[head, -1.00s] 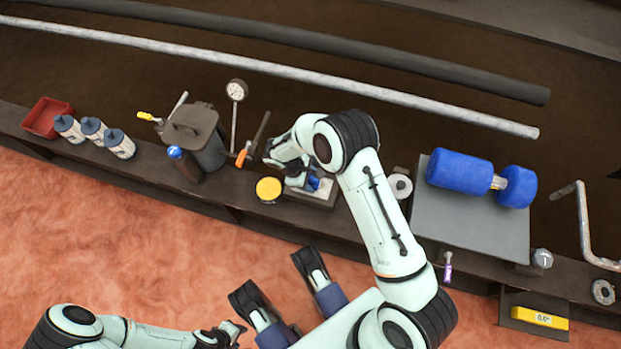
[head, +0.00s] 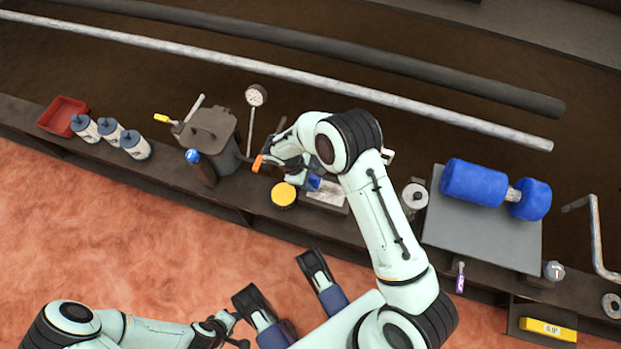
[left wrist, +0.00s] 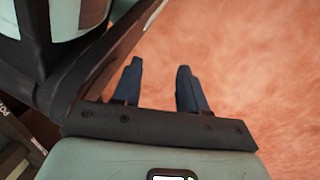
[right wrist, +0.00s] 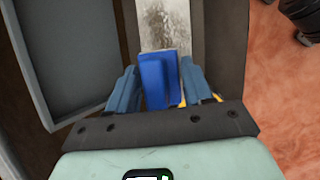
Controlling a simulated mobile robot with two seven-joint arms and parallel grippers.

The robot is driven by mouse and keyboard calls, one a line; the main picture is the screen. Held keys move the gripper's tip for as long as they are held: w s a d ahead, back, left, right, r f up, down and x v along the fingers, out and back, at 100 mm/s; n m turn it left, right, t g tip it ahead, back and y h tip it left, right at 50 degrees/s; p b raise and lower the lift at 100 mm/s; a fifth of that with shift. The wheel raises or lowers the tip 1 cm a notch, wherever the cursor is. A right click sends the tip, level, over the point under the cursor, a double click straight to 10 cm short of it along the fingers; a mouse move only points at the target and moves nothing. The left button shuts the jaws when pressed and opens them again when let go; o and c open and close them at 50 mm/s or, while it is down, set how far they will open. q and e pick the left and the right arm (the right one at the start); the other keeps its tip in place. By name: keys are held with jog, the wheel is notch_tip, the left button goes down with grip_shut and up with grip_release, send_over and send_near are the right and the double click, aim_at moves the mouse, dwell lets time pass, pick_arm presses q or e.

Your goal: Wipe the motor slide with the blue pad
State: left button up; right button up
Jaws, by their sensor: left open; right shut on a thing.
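The motor slide shows in the head view as a pale, smudged plate (head: 328,194) on the dark ledge, partly hidden by my right arm. The right wrist view shows its grey-stained surface (right wrist: 166,22) running away beyond the fingers. The blue pad (right wrist: 158,80) is between the fingers of my right gripper (right wrist: 155,88), which is shut on it. The pad (head: 314,183) lies over the slide's left part in the head view; I cannot tell if it presses on it. My left gripper (left wrist: 158,78) is open and empty over the reddish ground, low in the head view (head: 240,330).
A yellow-topped tin (head: 284,195) stands just left of the slide.

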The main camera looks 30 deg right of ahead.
pick_arm(q)
jog(key=w+d+r+t+p, duration=0.1)
jog(key=w+r+t+p, duration=0.1)
jog(key=w+r, duration=0.3)
jog(key=shift+w+r+t+p, duration=0.35)
jog(key=shift+w+p, duration=0.25)
jog(key=shift+w, duration=0.45)
pick_arm(e)
jog(key=shift+r, duration=2.5)
